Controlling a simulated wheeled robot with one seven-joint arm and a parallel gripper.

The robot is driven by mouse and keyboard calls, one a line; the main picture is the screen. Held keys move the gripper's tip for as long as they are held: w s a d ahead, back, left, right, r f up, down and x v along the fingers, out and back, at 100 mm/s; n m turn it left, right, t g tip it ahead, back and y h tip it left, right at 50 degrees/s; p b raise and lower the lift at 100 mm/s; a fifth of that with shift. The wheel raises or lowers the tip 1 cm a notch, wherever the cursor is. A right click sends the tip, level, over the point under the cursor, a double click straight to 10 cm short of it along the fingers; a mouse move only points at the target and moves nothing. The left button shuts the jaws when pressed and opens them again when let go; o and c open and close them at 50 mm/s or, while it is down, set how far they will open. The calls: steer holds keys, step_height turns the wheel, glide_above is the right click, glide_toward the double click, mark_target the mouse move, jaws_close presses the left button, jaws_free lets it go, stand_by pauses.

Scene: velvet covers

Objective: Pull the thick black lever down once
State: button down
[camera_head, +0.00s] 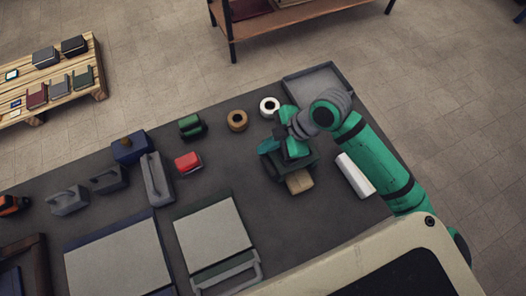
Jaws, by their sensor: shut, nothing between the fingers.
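A dark green device (310,166) stands on the dark table under my gripper, with a tan block (299,181) at its front. I cannot pick out a thick black lever; my gripper and wrist cover much of the device. My gripper (284,153) is teal with a grey wrist, shut and empty, low over the device. Whether it touches the device cannot be told from this view.
A grey tray (345,80) lies behind my wrist. A white roll (269,104), a tan roll (237,120) and a red box (188,162) stand to the left. A white bar (355,176) lies to the right. Two pale panels (212,235) lie in front.

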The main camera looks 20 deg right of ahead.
steer(key=shift+s+d+f, duration=0.1)
steer(key=shift+s+f, duration=0.2)
steer(key=shift+f, duration=0.2)
steer(key=shift+s+d+f, duration=0.1)
steer(key=shift+s+f, duration=0.15)
steer(key=shift+f, duration=0.25)
stand_by(0.8)
steer(key=shift+r, duration=0.15)
steer(key=shift+w+r, duration=0.2)
steer(key=shift+r, duration=0.15)
steer(key=shift+d+r, duration=0.1)
steer(key=shift+r, duration=0.65)
steer(key=shift+w+a+r, duration=0.1)
steer(key=shift+w+r, duration=0.25)
steer(key=shift+r, duration=0.45)
steer(key=shift+w+a+r, duration=0.1)
steer(key=shift+w+r, duration=0.25)
steer(key=shift+r, duration=0.4)
steer(key=shift+w+a+r, duration=0.1)
steer(key=shift+w+r, duration=0.25)
steer(key=shift+r, duration=0.45)
steer(key=shift+s, duration=0.1)
